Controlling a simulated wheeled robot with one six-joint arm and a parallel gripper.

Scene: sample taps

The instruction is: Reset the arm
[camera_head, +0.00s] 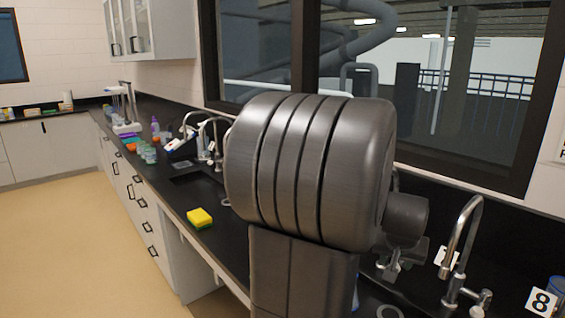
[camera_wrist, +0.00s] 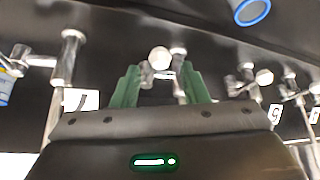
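My gripper (camera_wrist: 160,78) shows in the wrist view with two green fingers spread apart. A round pale knob (camera_wrist: 159,58) of a metal tap shows between the fingertips; I cannot tell whether they touch it. A "7" label (camera_wrist: 80,99) is left of the fingers, and more taps stand on both sides. In the head view my grey arm fills the middle and hides most of the gripper. A silver gooseneck tap (camera_head: 462,245) stands to the right of the arm, near a card marked "8" (camera_head: 541,301).
The black counter (camera_head: 235,240) runs along the window wall. A yellow sponge (camera_head: 200,217) lies near its front edge. Small jars (camera_head: 148,152) and other items stand farther back. A blue-rimmed container (camera_wrist: 250,12) shows at the wrist view's top. The floor (camera_head: 75,230) at left is clear.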

